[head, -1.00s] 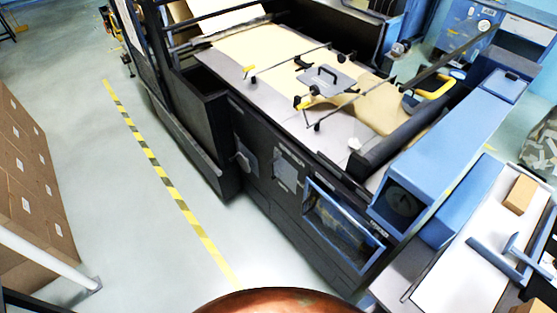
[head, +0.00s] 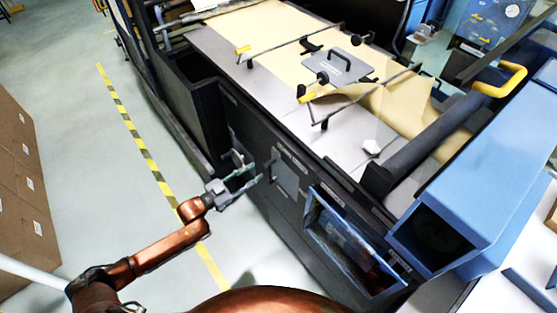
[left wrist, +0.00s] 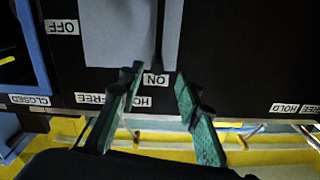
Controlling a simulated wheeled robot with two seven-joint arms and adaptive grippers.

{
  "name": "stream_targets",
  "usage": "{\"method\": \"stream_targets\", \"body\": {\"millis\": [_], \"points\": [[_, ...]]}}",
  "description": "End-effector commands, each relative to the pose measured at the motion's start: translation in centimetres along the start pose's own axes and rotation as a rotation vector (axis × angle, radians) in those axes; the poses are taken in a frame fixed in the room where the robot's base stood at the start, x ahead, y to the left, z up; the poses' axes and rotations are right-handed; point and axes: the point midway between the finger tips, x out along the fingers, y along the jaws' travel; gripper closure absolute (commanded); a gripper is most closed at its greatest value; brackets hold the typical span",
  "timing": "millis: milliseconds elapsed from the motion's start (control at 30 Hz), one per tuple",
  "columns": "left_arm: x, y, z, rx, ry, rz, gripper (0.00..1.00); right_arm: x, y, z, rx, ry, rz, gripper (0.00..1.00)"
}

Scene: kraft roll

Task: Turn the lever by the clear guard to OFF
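The clear guard (head: 345,240) is a blue-framed window on the machine's dark front; part of its blue frame (left wrist: 33,45) shows in the left wrist view. Beside it is a grey plate (head: 286,174), also in the left wrist view (left wrist: 115,35). A thin dark lever (left wrist: 160,35) lies over this plate, its end at the ON label (left wrist: 156,80). The OFF label (left wrist: 61,27) is nearer the guard. The labels appear upside down there. My left gripper (head: 260,174) is open in front of the plate. Its fingers (left wrist: 157,78) are either side of the lever's end line; contact cannot be told. My right gripper is not in view.
HOLD and FREE labels (left wrist: 297,108) and a CLOSED label (left wrist: 30,100) sit along the panel's edge. Another grey fitting (head: 238,158) stands out from the front beside my gripper. The floor with a yellow-black stripe (head: 140,145) is clear. Boxes (head: 22,190) stand at left.

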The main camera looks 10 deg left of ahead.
Motion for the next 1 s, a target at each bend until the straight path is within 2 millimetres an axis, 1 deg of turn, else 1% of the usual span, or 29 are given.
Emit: {"method": "stream_targets", "body": {"millis": [67, 300, 400, 500, 633, 867, 1000], "points": [[1.2, 0.2, -0.3, 0.0, 0.006, 0.007, 0.68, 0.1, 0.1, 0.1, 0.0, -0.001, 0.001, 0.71], [5.5, 0.5, -0.3, 0.002, 0.007, 0.015, 0.68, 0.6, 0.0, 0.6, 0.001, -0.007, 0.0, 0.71], [6.9, 0.5, -0.2, 0.0, 0.005, 0.015, 0.68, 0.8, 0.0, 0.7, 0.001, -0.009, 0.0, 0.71], [7.8, 0.5, -0.2, 0.001, 0.004, 0.013, 0.68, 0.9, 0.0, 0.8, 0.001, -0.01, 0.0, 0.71], [8.2, 0.5, -0.2, 0.002, 0.003, 0.012, 0.68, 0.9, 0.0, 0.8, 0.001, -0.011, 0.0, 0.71], [8.2, 0.3, -0.2, 0.002, 0.002, 0.01, 0.68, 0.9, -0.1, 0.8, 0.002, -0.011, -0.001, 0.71], [8.1, 0.3, -0.2, 0.002, 0.002, 0.01, 0.77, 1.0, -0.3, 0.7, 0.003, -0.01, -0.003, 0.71]]}}
